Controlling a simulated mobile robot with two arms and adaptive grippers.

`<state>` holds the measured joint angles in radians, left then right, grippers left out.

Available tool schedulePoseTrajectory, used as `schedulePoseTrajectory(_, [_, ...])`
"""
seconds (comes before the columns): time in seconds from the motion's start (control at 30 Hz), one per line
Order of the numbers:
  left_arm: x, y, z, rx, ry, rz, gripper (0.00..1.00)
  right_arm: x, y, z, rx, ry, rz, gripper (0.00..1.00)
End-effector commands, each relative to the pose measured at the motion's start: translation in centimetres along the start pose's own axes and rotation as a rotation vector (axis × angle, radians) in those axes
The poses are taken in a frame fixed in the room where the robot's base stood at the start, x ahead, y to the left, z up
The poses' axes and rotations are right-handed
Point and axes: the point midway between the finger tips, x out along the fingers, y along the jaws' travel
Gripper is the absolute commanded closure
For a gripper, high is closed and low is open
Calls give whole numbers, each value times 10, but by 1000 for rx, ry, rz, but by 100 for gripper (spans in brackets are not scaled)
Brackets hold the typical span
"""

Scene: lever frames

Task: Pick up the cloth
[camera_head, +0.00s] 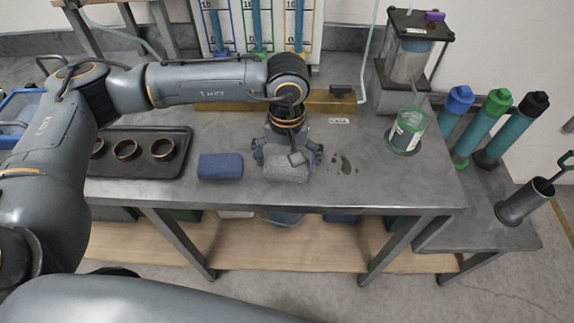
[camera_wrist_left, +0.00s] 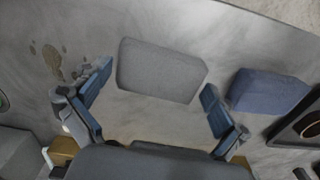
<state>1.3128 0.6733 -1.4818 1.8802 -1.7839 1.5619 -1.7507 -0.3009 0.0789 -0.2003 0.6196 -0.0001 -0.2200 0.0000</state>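A grey folded cloth (camera_head: 288,172) lies on the metal table near its front edge. It also shows in the left wrist view (camera_wrist_left: 160,70), as a rounded grey block. A blue folded cloth (camera_head: 220,166) lies to its left and also shows in the left wrist view (camera_wrist_left: 268,92). My left gripper (camera_head: 287,158) points down over the grey cloth. In the left wrist view its two fingers (camera_wrist_left: 157,78) are spread wide with the grey cloth between and just beyond their tips, and nothing is gripped. My right gripper is out of view.
A dark tray (camera_head: 135,170) with brown rings lies at the left. Brownish spots (camera_head: 344,164) stain the table right of the gripper. A glass jar (camera_head: 407,131) stands farther right. A brass-coloured bar (camera_head: 235,105) runs along the back. Capped cylinders (camera_head: 484,122) stand on a side table.

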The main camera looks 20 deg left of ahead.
Motion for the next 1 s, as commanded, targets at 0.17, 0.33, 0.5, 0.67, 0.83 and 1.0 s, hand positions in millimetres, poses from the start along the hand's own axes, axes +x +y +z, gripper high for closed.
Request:
schedulePoseTrajectory(0.17, [0,0,0,0,0,0,38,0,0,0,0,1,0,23])
schedulePoseTrajectory(0.33, [0,0,0,0,0,0,38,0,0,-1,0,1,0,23])
schedulePoseTrajectory(0.5, [-5,0,0,0,1,1,38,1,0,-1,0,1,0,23])
schedulePoseTrajectory(0.67, [-20,1,-1,-1,3,2,38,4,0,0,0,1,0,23])
schedulePoseTrajectory(0.83, [-49,3,16,6,6,3,38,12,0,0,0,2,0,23])
schedulePoseTrajectory(1.0, [-89,7,49,7,7,3,38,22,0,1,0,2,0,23])
